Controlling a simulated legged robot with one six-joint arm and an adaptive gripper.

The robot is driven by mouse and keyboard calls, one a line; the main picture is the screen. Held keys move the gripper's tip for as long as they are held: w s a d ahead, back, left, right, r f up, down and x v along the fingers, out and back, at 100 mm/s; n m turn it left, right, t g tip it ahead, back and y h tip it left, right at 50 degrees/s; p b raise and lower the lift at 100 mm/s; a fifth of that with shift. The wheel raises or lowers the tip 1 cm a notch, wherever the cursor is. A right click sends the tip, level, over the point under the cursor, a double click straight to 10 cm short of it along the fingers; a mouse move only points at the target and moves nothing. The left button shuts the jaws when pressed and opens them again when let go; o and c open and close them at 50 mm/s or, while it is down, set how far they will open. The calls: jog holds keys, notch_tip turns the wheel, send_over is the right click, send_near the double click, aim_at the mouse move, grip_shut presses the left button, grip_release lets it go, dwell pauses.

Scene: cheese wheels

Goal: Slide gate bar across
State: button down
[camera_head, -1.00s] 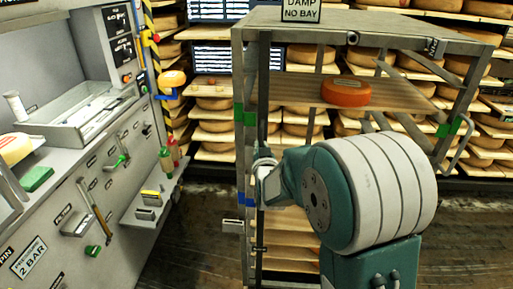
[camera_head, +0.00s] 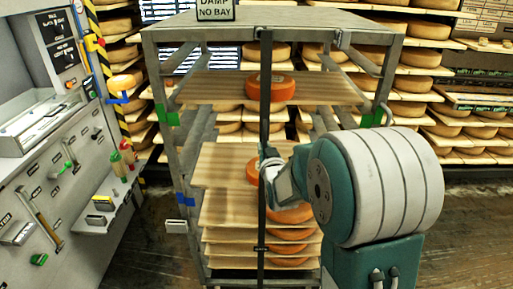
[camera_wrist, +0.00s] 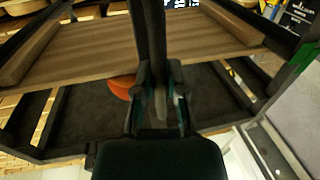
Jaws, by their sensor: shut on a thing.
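The gate bar (camera_head: 264,100) is a thin dark upright bar. It stands across the front of the grey rack (camera_head: 185,36), about midway along its opening. My gripper (camera_head: 268,165) is shut on the bar at about mid-height. In the wrist view the bar (camera_wrist: 152,35) runs down from the top between the fingers of my gripper (camera_wrist: 159,75). My forearm hides part of the rack's lower right.
An orange cheese wheel (camera_head: 278,86) sits on the upper board (camera_head: 210,90) behind the bar. Lower boards hold more wheels. A grey machine with levers (camera_head: 50,150) stands at left. Shelves of cheese (camera_head: 470,110) line the back.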

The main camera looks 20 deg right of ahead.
jog(key=shift+s+d, duration=0.2)
jog(key=shift+d, duration=0.4)
jog(key=shift+s+d, duration=0.15)
jog(key=shift+d, duration=0.4)
jog(key=c, duration=1.1)
grip_release()
jog(key=shift+a, duration=0.2)
jog(key=o, duration=0.4)
jog(key=shift+d, duration=0.3)
jog(key=s, duration=0.7)
jog(key=shift+s+a+f, duration=0.1)
jog(key=shift+s+a, duration=0.1)
jog(key=shift+a, duration=0.15)
jog(key=shift+a, duration=0.15)
